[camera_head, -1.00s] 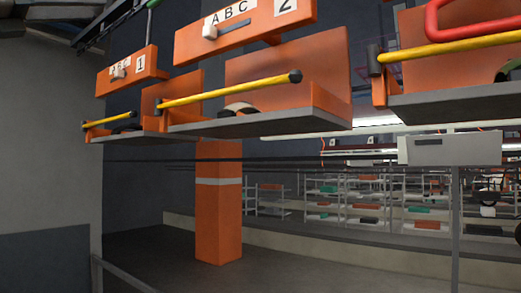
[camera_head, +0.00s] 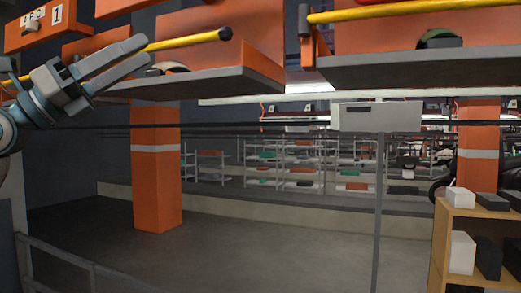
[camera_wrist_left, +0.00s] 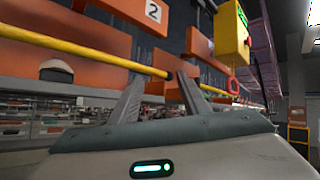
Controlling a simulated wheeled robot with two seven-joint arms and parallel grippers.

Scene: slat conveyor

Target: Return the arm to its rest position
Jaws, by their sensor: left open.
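My left arm comes in from the left in the head view, with the left gripper (camera_head: 118,62) raised in front of the orange conveyor carriers. Its two fingers are spread apart with nothing between them. In the left wrist view the left gripper (camera_wrist_left: 160,95) also shows open and empty, with a yellow bar (camera_wrist_left: 90,52) of a carrier beyond the fingertips. I cannot tell whether the fingers touch the bar. My right arm and gripper are not in view.
Orange carriers with grey shelves (camera_head: 190,84) and yellow bars hang across the top. An orange pillar (camera_head: 156,180) stands behind. A wooden shelf (camera_head: 442,240) with white and black boxes is at lower right. A railing (camera_head: 60,262) is lower left. The middle floor is clear.

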